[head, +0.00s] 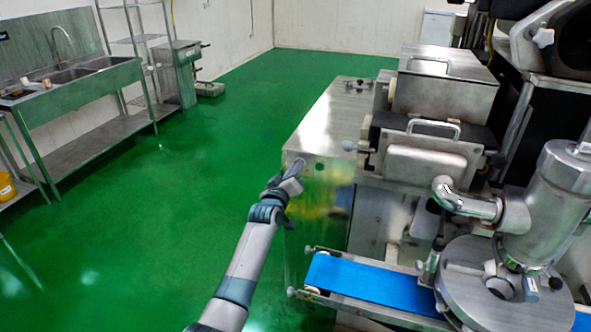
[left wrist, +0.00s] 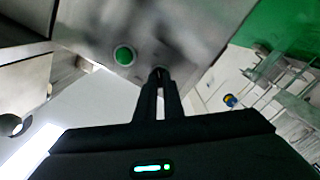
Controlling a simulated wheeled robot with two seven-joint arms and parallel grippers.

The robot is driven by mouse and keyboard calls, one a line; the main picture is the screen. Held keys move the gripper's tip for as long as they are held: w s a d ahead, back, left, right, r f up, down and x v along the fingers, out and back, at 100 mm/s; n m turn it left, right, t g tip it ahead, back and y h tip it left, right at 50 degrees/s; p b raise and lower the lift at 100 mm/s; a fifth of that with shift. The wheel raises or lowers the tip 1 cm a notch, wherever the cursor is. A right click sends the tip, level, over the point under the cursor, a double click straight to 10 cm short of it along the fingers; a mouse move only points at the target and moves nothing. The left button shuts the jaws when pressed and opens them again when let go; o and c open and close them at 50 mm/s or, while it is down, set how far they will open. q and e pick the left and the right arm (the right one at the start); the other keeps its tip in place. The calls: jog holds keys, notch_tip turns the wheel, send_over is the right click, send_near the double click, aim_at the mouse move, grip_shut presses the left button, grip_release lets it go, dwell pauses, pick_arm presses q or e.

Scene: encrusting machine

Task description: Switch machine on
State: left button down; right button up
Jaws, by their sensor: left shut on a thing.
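The encrusting machine (head: 325,120) is a large steel body on the right of the head view. My left gripper (head: 298,168) reaches its near left corner, at the front panel just below the top edge. In the left wrist view, the fingers (left wrist: 158,78) are close together with their tips at the steel panel (left wrist: 90,25). They are shut on a small dark switch part, mostly hidden between the tips. A round green button (left wrist: 124,55) sits on the panel just left of the fingertips. My right gripper is not in view.
A blue conveyor belt (head: 370,283) juts out from the machine right of my left forearm. A steel hopper (head: 560,190) stands at the right. A sink bench (head: 85,85) and a wire shelf (head: 135,40) line the left wall. The green floor between is clear.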

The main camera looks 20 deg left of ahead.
pick_arm(q)
jog(key=shift+f, duration=0.15)
jog(key=c, duration=1.9)
grip_release()
jog(key=shift+o, duration=0.2)
jog(key=shift+s, duration=0.1)
jog(key=s+b, duration=0.4)
jog(key=s, duration=1.3)
jog(key=shift+s+a, duration=0.15)
jog(key=shift+a, duration=0.1)
